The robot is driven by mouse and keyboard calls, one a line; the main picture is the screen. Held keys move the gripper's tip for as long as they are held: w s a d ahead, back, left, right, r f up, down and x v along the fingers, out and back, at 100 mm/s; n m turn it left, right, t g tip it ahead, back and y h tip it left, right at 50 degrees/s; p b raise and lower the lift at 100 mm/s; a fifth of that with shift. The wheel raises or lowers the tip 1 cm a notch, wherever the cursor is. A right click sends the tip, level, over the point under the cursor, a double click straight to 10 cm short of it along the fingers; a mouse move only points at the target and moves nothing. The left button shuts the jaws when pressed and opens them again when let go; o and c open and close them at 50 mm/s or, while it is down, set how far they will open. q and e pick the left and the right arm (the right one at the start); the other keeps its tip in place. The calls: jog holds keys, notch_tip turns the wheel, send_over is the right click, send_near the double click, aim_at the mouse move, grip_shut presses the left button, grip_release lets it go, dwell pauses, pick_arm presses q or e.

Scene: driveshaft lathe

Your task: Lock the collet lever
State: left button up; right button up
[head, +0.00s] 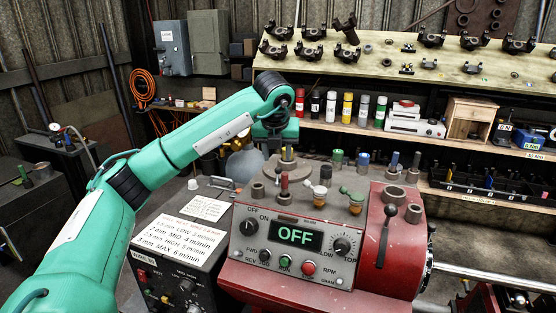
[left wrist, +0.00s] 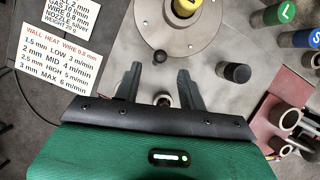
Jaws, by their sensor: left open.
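A lever with a dark round knob (head: 390,209) and a dark shaft (head: 382,245) stands on the side of the red lathe headstock (head: 352,240); I take it to be the collet lever. It stands nearly upright, tilted slightly. My left gripper (head: 275,147) is above the back of the machine top, left of the lever and apart from it. In the left wrist view its two fingers (left wrist: 160,88) are spread open, with a small dark-holed cylinder (left wrist: 163,101) seen between and below them. I cannot tell whether they touch anything. My right gripper is not in view.
The control panel display (head: 294,235) reads OFF. Several knobs and posts stand on the machine top, including a yellow-topped post on a round plate (left wrist: 150,20). A grey box with a label (head: 180,240) stands at left. A long metal bar (head: 490,277) extends right.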

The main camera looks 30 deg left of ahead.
aim_at(278, 168)
pick_arm(q)
jog(key=p+x, duration=0.1)
jog(key=x, duration=0.3)
jog(key=shift+w+f, duration=0.2)
jog(key=shift+f, duration=0.3)
jog(key=shift+a+f, duration=0.1)
